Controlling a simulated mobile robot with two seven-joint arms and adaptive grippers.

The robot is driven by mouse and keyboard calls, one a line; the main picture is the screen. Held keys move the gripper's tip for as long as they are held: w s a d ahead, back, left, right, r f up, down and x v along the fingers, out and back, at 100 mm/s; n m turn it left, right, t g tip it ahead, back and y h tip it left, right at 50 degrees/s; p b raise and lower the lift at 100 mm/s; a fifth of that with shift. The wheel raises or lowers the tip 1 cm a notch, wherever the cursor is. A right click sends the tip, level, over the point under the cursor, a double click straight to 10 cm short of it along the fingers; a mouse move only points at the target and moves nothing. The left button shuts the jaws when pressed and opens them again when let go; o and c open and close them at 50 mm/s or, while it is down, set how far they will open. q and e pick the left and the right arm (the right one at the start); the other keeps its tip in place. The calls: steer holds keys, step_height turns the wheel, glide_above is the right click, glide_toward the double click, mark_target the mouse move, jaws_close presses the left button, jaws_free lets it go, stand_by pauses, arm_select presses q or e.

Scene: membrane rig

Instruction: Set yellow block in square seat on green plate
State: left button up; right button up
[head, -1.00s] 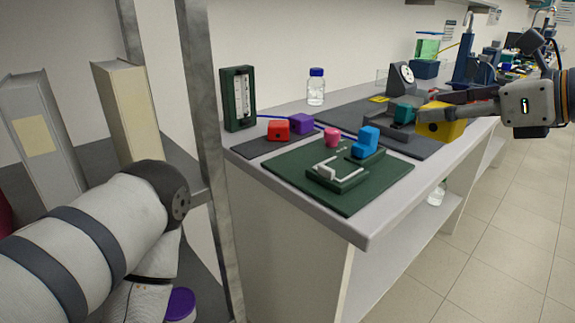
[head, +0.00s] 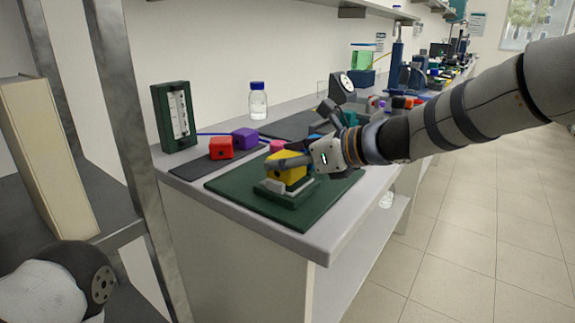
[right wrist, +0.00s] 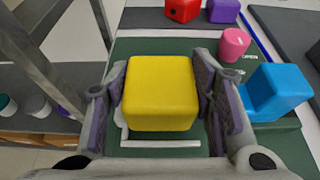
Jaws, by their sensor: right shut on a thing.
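The yellow block (head: 284,176) is between the fingers of my right gripper (head: 282,163), which is shut on it. In the right wrist view the yellow block (right wrist: 160,95) is upright with a finger on each side. It is at the square seat (head: 288,199), a raised green base with white guide strips, on the green plate (head: 232,187). A white strip (right wrist: 160,144) shows on the near side of the block in the wrist view. I cannot tell whether the block rests in the seat or is just above it. My left gripper is out of view.
A blue stepped block (right wrist: 275,92) stands close right of the gripper in the wrist view, with a pink piece (right wrist: 234,44) behind it. Red (head: 221,147) and purple (head: 245,138) blocks sit on a dark mat. A shelf post (head: 122,105) stands at left.

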steer(key=shift+f, duration=0.45)
steer(key=shift+f, duration=0.15)
steer(key=o, duration=1.3)
